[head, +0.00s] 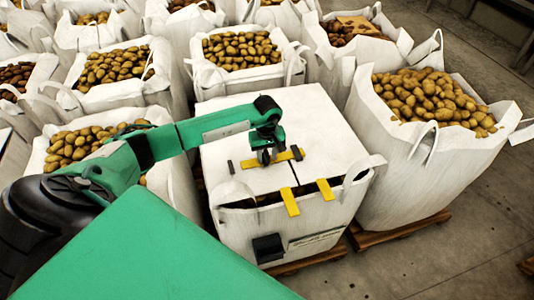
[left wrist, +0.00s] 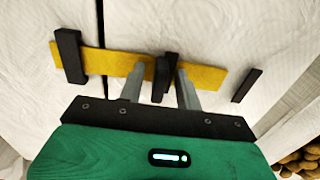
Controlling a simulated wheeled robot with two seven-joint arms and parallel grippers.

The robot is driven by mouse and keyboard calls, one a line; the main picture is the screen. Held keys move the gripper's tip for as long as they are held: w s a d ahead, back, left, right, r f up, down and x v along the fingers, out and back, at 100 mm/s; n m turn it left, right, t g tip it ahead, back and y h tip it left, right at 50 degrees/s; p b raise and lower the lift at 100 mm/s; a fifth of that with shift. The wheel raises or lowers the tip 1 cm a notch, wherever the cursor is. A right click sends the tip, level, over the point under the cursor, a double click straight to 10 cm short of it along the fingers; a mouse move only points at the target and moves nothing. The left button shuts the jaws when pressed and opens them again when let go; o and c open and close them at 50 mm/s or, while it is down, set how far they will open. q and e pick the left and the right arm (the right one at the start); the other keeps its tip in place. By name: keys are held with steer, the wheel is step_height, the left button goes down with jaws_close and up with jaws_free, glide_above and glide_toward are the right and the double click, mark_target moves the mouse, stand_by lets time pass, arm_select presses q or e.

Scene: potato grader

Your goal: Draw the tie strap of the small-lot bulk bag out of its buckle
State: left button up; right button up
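The small-lot bulk bag (head: 315,120) has a closed white top with a yellow tie strap (head: 281,156) lying across its seam. In the left wrist view the strap (left wrist: 120,61) carries a black bar (left wrist: 69,56) near one end and a black buckle-like piece (left wrist: 164,78) near the other. A separate black bar (left wrist: 246,85) lies just beyond that end. My left gripper (head: 268,157) is low over the strap. In the left wrist view its fingers (left wrist: 159,72) are apart, on either side of the middle black piece; contact cannot be told. My right gripper is out of view.
Two more yellow straps (head: 290,201) (head: 325,189) hang over the bag's front edge, and a black block (head: 268,248) is on its front. Open potato bags (head: 420,150) stand close behind and on both sides. Concrete floor (head: 480,220) is free at the right.

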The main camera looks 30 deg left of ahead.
mark_target(245, 165)
arm_select(q)
jaws_close()
steer(key=s+a+b, duration=0.2)
steer(key=s+a, duration=0.2)
steer(key=s, duration=0.1)
steer(key=shift+a, duration=0.2)
steer(key=shift+s+a, duration=0.2)
steer(key=shift+s, duration=0.05)
jaws_free()
steer(key=shift+s+a, duration=0.1)
